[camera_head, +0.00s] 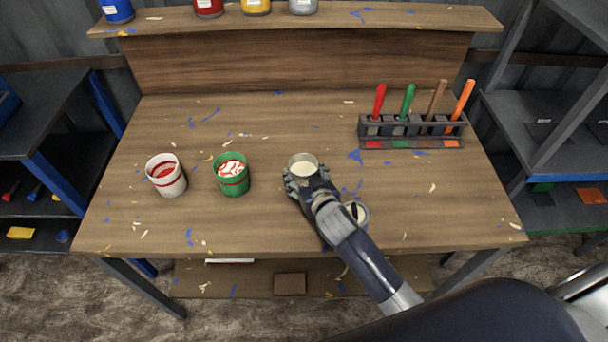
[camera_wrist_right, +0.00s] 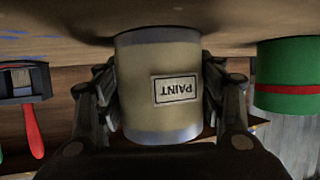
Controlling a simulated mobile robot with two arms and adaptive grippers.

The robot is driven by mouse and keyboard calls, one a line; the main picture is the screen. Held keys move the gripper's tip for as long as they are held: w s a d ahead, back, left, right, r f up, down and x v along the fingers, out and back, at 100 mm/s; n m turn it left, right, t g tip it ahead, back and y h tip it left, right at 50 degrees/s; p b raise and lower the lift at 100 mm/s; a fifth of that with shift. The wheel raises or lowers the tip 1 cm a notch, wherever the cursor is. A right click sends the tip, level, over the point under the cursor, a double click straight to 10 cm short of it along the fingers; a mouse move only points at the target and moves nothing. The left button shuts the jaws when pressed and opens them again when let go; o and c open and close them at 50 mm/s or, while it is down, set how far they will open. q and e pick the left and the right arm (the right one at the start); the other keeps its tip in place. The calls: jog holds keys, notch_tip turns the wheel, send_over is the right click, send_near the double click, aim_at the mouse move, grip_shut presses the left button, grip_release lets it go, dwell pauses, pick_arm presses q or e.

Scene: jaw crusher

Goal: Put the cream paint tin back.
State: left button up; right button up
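The cream paint tin (camera_head: 304,168) stands upright near the middle of the workbench, open at the top with cream inside. In the right wrist view the tin (camera_wrist_right: 158,105) appears upside down, its PAINT label facing the camera. My right gripper (camera_head: 307,184) is at its near side, with a finger against each side of the tin. The tin's base is at or very close to the bench top; I cannot tell if there is a gap. My left gripper is not in view.
A green tin (camera_head: 232,180) and a white tin (camera_head: 166,178) stand to the left. Another tin (camera_head: 361,212) is partly hidden by my right forearm. A brush rack (camera_head: 412,143) is at the right. Blue, red, yellow and grey tins stand on the raised back shelf (camera_head: 400,17).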

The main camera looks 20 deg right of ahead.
jog(key=o, duration=0.4)
jog(key=shift+o, duration=0.2)
jog(key=shift+r, duration=0.15)
jog(key=v, duration=1.2)
jog(key=shift+s, duration=0.1)
